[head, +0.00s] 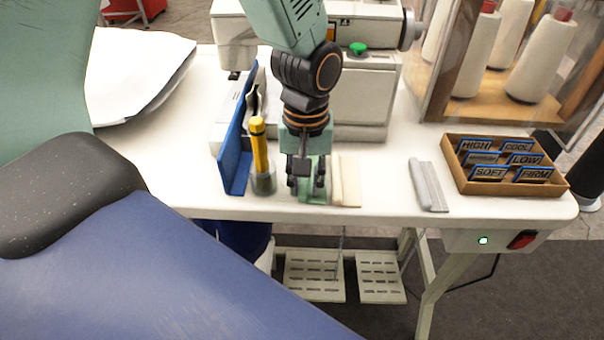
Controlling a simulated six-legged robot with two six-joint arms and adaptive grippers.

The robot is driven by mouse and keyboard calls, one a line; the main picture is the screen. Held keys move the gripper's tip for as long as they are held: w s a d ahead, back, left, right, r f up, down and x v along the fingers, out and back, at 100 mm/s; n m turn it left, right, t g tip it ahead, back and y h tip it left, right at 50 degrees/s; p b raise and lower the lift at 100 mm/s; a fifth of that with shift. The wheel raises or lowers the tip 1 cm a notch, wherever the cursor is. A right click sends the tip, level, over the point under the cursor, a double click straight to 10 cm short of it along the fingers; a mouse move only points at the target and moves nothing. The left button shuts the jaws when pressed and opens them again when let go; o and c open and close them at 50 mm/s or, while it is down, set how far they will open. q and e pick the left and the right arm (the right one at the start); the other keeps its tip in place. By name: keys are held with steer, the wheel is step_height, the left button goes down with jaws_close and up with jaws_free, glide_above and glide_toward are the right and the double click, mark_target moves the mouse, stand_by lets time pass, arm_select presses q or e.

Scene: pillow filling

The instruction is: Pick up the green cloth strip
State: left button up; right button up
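The green cloth strip (314,197) lies on the white table near its front edge, beside a cream cloth strip (347,181). My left gripper (306,186) points down right over the green strip and hides much of it. Its two dark fingers are apart, with green showing between and below them. I cannot tell whether the fingertips touch the strip. My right gripper is not in view.
A sewing machine (362,85) is behind. A grey strip (428,186) and a label box (505,187) lie right.

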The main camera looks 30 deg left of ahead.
arm_select(q)
steer(key=shift+d, duration=0.1)
jaws_close()
